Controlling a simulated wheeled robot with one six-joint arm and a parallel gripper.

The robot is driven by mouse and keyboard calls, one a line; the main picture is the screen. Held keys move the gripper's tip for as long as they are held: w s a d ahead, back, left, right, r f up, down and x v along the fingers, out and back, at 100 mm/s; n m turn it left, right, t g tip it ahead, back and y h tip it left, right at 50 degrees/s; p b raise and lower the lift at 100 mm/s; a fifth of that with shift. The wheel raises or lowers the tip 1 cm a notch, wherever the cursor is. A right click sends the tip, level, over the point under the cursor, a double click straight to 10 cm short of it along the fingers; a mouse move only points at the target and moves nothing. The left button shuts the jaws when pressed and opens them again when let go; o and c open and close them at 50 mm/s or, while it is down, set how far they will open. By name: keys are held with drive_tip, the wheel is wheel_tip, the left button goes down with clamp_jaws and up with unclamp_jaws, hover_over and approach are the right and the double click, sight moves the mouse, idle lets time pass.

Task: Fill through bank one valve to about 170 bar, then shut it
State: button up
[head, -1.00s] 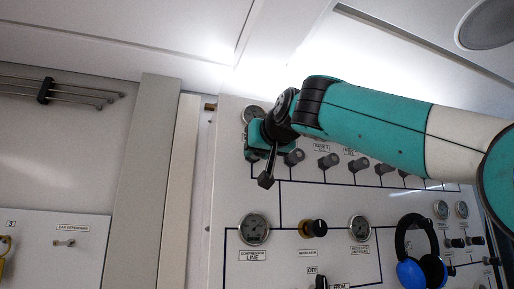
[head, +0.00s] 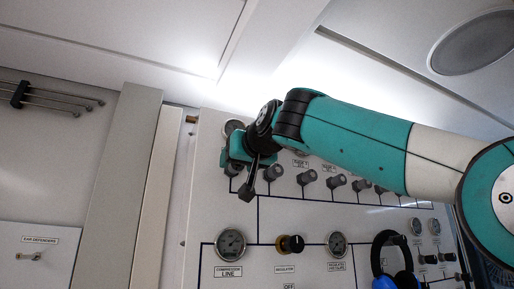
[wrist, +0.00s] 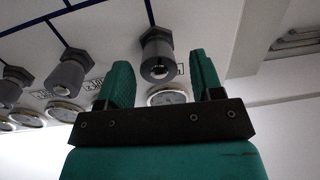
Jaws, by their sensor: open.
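My gripper (wrist: 160,85) is open, with its two green fingers apart and nothing between the pads. In the wrist view, a dark grey valve knob (wrist: 157,57) is at the end of the row, just beyond the fingertips and between them in the picture. I cannot tell whether either finger touches it. A round gauge (wrist: 168,97) behind the fingers is partly covered, and its needle is not readable. In the head view, my gripper (head: 240,172) is at the left end of the valve row and covers the end knob; the bank one label is not legible.
More valve knobs (head: 307,177) stand in a row to the right. Below are the compressor line gauge (head: 230,243), the regulator knob (head: 290,243) and the regulated pressure gauge (head: 337,244). Blue ear defenders (head: 384,262) hang on the panel at lower right.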

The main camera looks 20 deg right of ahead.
drive_tip(key=s+b, duration=0.1)
drive_tip(key=s, duration=1.5)
drive_tip(key=shift+d+r, duration=0.35)
drive_tip(key=shift+d, duration=0.05)
drive_tip(key=shift+b, duration=0.3)
